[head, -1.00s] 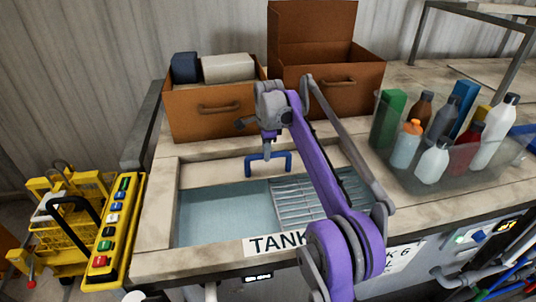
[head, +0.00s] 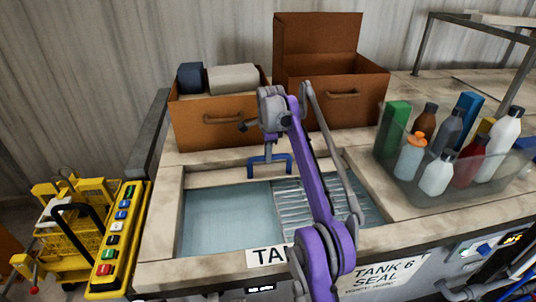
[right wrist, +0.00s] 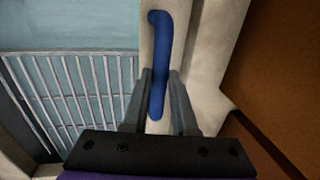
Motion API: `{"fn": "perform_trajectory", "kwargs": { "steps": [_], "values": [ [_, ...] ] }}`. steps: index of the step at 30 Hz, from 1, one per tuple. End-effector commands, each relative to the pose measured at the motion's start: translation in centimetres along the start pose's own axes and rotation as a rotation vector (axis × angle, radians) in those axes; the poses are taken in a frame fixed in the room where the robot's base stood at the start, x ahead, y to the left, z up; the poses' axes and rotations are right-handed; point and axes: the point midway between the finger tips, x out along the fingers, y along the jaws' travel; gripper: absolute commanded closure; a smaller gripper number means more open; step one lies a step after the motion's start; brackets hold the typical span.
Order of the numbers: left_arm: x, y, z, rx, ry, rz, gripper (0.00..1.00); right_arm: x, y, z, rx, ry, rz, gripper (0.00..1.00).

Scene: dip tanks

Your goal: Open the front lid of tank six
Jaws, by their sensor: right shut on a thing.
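Tank six (head: 160,228) is a pale bench tank with a worn rim and a "TANK 6 SEAL" label (head: 388,276) on its front. Its front part is uncovered and shows pale blue liquid (head: 225,220) and a metal grate (head: 290,208). A pale lid edge (head: 215,177) with a blue handle (head: 286,160) lies at the back of the opening. My right gripper (head: 270,147) is shut on the blue handle; the right wrist view shows its fingers (right wrist: 159,85) on both sides of the handle (right wrist: 160,50). My purple arm hides part of the grate and a label. My left gripper is not in view.
Two brown boxes (head: 215,135) (head: 350,110) stand close behind the tank. A clear bin (head: 405,180) of several bottles stands at the right. A yellow control panel (head: 118,240) is at the lower left.

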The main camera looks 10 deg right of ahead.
Motion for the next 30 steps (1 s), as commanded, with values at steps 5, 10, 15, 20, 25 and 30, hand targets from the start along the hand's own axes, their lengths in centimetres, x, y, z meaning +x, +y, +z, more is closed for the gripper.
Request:
{"fn": "perform_trajectory", "kwargs": {
  "steps": [5, 10, 15, 20, 25, 30],
  "values": [
    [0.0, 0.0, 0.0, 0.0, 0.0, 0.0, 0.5, 0.0, 0.0, 0.0, 0.0, 0.0, -0.001, 1.0],
    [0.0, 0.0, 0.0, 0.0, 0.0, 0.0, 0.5, 0.0, 0.0, 0.0, 0.0, 0.0, 0.0, 0.54],
    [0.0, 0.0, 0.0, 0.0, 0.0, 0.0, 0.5, 0.0, 0.0, 0.0, 0.0, 0.0, 0.0, 0.44],
    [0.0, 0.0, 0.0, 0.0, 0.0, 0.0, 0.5, 0.0, 0.0, 0.0, 0.0, 0.0, 0.0, 0.44],
    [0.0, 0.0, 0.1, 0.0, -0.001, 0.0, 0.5, -0.1, 0.2, 0.0, 0.0, 0.0, 0.001, 0.44],
    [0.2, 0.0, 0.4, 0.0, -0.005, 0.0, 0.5, -0.2, 1.2, 0.0, 0.0, 0.0, 0.002, 0.44]
  ]
}}
